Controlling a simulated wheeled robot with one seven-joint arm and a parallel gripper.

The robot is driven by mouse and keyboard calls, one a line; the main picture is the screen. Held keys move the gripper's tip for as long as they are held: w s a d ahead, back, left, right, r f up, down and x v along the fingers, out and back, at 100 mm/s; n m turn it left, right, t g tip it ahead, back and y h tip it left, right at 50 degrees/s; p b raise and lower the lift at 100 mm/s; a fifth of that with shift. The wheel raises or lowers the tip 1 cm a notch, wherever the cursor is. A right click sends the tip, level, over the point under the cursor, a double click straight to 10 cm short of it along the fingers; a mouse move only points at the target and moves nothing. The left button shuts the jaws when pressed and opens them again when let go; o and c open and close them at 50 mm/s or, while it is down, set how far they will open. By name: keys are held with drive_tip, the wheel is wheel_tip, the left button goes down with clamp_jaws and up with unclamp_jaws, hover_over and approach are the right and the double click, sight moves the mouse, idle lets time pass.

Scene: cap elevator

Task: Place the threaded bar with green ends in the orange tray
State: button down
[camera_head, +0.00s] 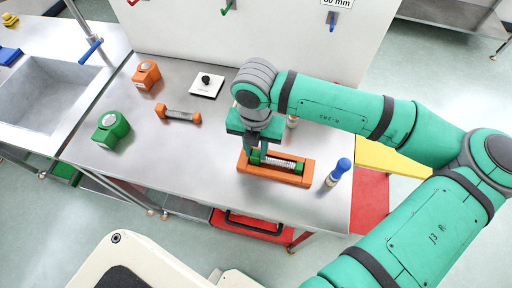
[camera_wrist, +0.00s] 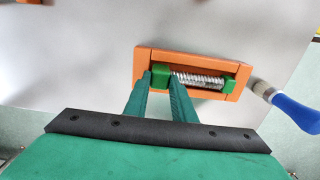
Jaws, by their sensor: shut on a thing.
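The threaded bar (camera_head: 281,163) with green ends lies lengthwise within the orange tray (camera_head: 306,175) on the steel bench. In the wrist view the bar's silver thread (camera_wrist: 200,80) shows between two green ends, inside the rim of the tray (camera_wrist: 190,55). My gripper (camera_head: 256,153) comes down from above at the tray's left part. In the wrist view its fingers (camera_wrist: 160,77) are shut on the bar's left green end. Whether the bar touches the tray floor is hard to tell.
A bar with orange ends (camera_head: 179,115), an orange block (camera_head: 146,74), a green block (camera_head: 111,128) and a white plate (camera_head: 206,86) with a black knob stand to the left. Bench between is clear.

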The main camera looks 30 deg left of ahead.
drive_tip(key=shift+f, duration=0.1)
drive_tip(key=c, duration=1.4)
unclamp_jaws()
wheel_tip(320, 180, up, 11)
drive_tip(key=shift+f, duration=0.1)
